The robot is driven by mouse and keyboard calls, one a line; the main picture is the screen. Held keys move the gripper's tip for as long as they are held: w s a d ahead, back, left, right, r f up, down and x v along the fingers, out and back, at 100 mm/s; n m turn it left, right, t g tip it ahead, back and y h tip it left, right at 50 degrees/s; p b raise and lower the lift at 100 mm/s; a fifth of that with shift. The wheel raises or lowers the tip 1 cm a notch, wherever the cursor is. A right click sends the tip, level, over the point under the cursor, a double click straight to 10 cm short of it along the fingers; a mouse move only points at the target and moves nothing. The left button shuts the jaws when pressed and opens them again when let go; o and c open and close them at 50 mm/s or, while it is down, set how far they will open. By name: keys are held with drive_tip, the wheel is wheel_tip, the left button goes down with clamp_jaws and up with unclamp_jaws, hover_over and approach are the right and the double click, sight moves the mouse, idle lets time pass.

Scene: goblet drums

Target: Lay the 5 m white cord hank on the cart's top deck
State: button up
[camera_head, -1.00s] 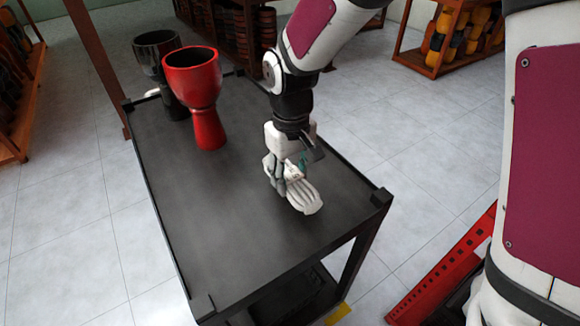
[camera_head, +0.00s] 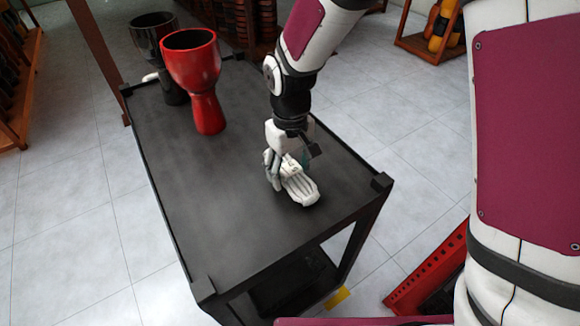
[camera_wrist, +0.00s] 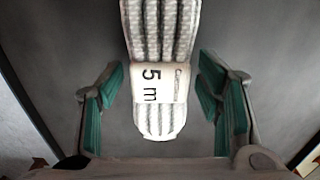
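The white cord hank (camera_head: 301,188) lies on the dark top deck (camera_head: 220,222) of the cart, near its front right corner. In the wrist view the hank (camera_wrist: 160,118) has a white band marked "5 m". My gripper (camera_head: 283,172) is low over the deck at the hank's banded part. In the wrist view its green-padded fingers (camera_wrist: 160,78) are spread on both sides of the hank, with a visible gap on each side. The hank's far end runs out of the top of the wrist view.
A red goblet drum (camera_head: 195,75) and a black goblet drum (camera_head: 160,45) stand at the deck's far left end. The deck has low raised edges and corner posts. Its middle and front left are clear. A red perforated rail (camera_head: 430,270) is at lower right.

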sight(291, 168)
wheel_tip(291, 168, up, 12)
drive_tip(key=shift+r+p, duration=0.2)
drive_tip(key=shift+p, duration=0.2)
drive_tip(key=shift+d, duration=0.1)
drive_tip(key=s+d+r+m+t, duration=0.1)
drive_tip(key=s+d+r+m, duration=0.1)
drive_tip(key=s+d+r, duration=0.45)
drive_tip(key=s+d+r+m+t, duration=0.1)
drive_tip(key=s+d+r+m, duration=0.25)
drive_tip(key=s+d, duration=0.55)
drive_tip(key=s+d+f+m+t, duration=0.1)
drive_tip(key=s+d, duration=0.3)
drive_tip(key=s, duration=0.2)
drive_tip(key=shift+s+d, duration=0.15)
drive_tip(key=shift+s, duration=0.1)
